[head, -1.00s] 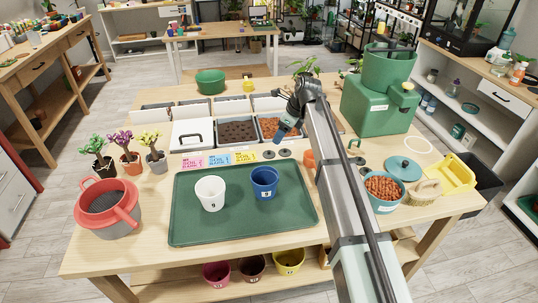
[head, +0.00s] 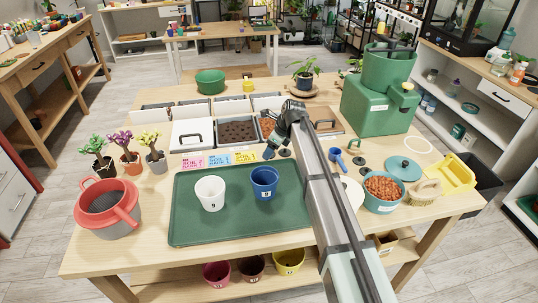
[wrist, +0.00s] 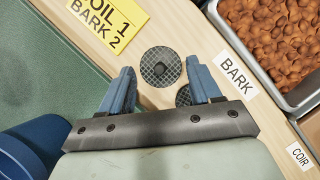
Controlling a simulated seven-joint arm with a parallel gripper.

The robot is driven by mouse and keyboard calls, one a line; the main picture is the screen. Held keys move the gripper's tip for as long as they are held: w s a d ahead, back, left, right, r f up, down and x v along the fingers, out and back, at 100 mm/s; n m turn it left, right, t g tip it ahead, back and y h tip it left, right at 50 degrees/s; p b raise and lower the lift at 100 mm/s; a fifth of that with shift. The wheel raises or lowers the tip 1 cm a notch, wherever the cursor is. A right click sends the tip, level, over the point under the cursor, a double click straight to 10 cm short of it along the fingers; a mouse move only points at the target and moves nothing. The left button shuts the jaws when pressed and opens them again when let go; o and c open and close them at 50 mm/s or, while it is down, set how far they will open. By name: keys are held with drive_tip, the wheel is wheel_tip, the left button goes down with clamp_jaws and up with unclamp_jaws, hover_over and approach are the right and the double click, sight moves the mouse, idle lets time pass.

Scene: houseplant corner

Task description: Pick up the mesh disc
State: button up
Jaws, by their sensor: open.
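I cannot tell whether the fingertips touch the table. A second mesh disc (wrist: 182,97) lies beside the first, partly hidden by the right finger. In the head view, my gripper (head: 268,153) covers most of the first disc, while the second disc (head: 285,153) shows just to its right.
A yellow label card (wrist: 108,22) lies beside the discs. A tray of bark (wrist: 285,45) stands close by. A green tray (head: 225,230) carries a white pot (head: 209,193) and a blue pot (head: 264,182). A blue scoop (head: 337,158) lies right of my arm.

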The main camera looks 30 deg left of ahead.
drive_tip(key=shift+f, duration=0.1)
drive_tip(key=shift+c, duration=0.2)
drive_tip(key=c, duration=0.4)
drive_tip(key=shift+o, duration=0.2)
